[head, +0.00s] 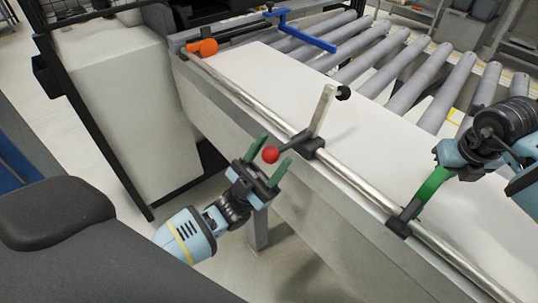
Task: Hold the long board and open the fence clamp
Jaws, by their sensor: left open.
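The long white board (275,85) lies flat beside the rollers, along a round metal rail (345,183). The fence clamp (313,143) is a black block on the rail, with an upright pale bar and a thin lever ending in a red ball knob (271,155). My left gripper (269,155) is open, its two green fingers on either side of the red knob; contact is not clear. My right gripper (428,192) is at the right edge of the board, above the rail.
Grey conveyor rollers (405,75) run behind the board. A blue bar (305,37) and an orange knob (208,47) sit at the far end. A pale cabinet (115,100) stands at left. A dark padded shape (60,212) fills the lower left.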

